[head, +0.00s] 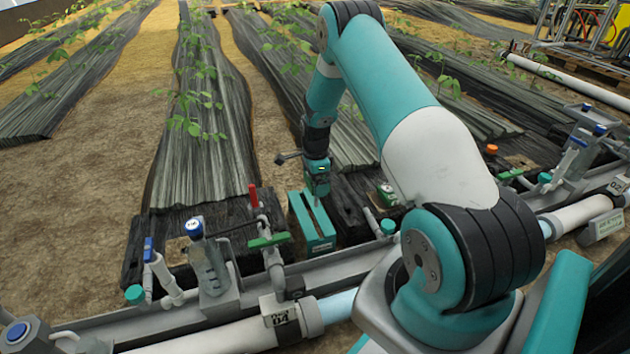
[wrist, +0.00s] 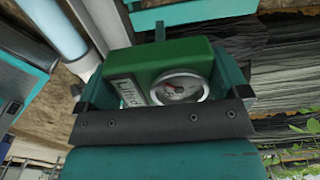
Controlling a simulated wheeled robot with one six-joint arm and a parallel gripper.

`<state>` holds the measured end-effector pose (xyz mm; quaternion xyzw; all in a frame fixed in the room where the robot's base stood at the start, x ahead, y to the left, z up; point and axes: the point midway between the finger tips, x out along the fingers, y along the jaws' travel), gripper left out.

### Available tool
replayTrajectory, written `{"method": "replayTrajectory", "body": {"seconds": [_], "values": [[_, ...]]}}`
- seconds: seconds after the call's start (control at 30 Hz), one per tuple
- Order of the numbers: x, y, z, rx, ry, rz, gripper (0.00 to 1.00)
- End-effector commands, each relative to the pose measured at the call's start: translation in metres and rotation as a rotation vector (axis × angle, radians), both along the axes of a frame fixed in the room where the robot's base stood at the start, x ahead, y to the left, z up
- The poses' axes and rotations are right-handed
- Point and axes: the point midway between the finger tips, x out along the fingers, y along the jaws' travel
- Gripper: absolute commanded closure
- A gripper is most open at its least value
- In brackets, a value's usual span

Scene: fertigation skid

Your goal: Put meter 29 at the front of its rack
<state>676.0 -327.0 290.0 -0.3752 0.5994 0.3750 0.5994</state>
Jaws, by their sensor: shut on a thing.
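My gripper (head: 318,198) points down at the middle of the head view, just above a teal slotted box (head: 314,230) that may be the rack. The label is too blurred to read as 29. In the head view the held meter is mostly hidden by the gripper. I cannot tell whether it touches the box.
Another small green meter with a dial (head: 388,190) stands on the dark boards to the right. Plant rows with dark sheeting (head: 205,120) lie behind.

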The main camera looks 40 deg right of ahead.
Motion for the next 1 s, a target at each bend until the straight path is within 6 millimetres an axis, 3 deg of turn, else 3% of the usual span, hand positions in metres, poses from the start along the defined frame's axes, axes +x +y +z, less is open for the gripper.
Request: {"method": "replayTrajectory", "body": {"seconds": [1.0], "values": [[0.0, 0.0, -0.086, 0.0, 0.001, 0.002, 0.33]]}}
